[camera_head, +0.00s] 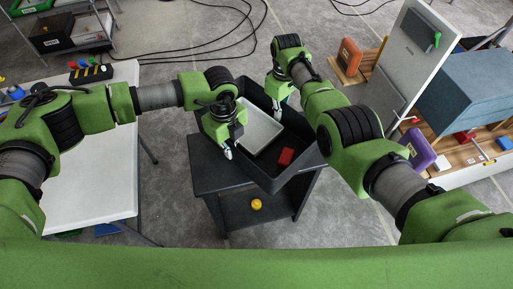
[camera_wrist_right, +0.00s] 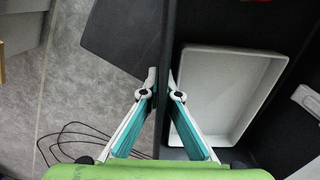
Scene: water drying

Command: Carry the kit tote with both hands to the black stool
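The black kit tote (camera_head: 268,178) is over the black stool (camera_head: 203,178), set askew and reaching past its right side. I cannot tell whether it rests on the top or hangs just above. Inside are a pale tray (camera_head: 252,122) and a red item (camera_head: 286,157); the tray also shows in the right wrist view (camera_wrist_right: 265,58). My right gripper (camera_wrist_right: 161,84) has one finger on each side of the tote's wall, tips closed against it. My left gripper (camera_head: 230,150) is at the tote's left wall; its grip on the rim is partly hidden.
A white table (camera_head: 95,165) stands at the left. A yellow ball (camera_head: 256,204) sits on the stool's lower shelf. A bench with a white panel (camera_head: 408,60), a blue-grey box (camera_head: 465,90) and a purple item (camera_head: 418,152) is at the right. Black cables (camera_head: 225,45) lie on the floor behind.

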